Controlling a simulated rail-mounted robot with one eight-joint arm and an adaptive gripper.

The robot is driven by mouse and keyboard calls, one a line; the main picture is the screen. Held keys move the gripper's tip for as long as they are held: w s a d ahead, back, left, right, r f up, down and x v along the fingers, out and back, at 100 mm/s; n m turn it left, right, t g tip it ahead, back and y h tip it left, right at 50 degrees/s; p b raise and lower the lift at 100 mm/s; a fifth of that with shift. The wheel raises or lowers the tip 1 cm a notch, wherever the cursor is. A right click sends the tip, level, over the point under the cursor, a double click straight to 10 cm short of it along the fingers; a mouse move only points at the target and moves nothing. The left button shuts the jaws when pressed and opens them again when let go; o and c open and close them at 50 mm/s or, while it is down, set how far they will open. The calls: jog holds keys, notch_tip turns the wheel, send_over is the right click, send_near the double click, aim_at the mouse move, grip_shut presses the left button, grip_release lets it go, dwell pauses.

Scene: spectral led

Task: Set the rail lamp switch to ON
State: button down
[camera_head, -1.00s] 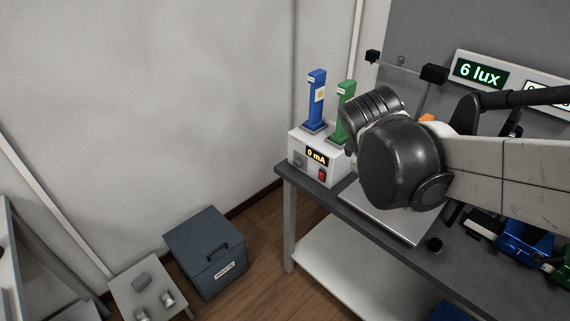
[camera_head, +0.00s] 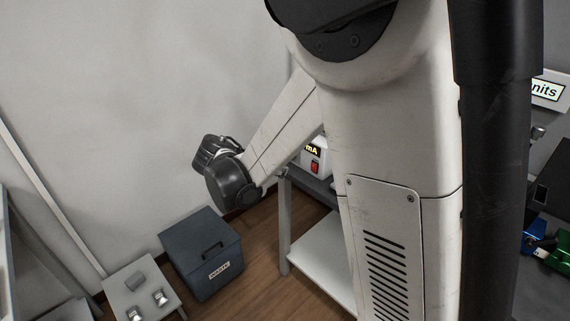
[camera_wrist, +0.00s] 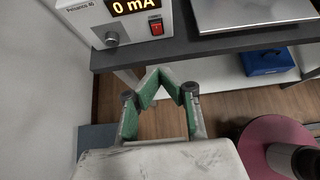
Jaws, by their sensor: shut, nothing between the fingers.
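A red rocker switch (camera_wrist: 156,26) sits on the front of a white supply box (camera_wrist: 85,12) in the wrist view, beside a grey knob (camera_wrist: 111,38) and under a display reading 0 mA. I cannot read a label or the switch's position. The switch (camera_head: 314,167) also shows in the head view, where my arm hides part of the box. My gripper (camera_wrist: 160,72) is shut and empty, its green-padded fingers meeting at the tips. The head view does not show the fingers.
The dark bench (camera_wrist: 220,43) carries the box and a flat metal plate (camera_wrist: 255,12). A white lower shelf (camera_wrist: 220,72) holds a blue case (camera_wrist: 268,62). In the head view a blue-grey waste bin (camera_head: 201,250) and a low grey stand (camera_head: 145,292) are on the left.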

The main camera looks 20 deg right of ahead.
aim_at(314, 167)
jog(key=x, duration=0.4)
jog(key=r+b+x, duration=0.1)
jog(key=x, duration=0.3)
jog(key=d+x, duration=0.1)
jog(key=x, duration=0.2)
jog(key=shift+w+d, duration=0.25)
jog(key=shift+d, duration=0.1)
jog(key=shift+w+d+r, duration=0.15)
jog(key=shift+w+d, duration=0.15)
jog(key=shift+d, duration=0.3)
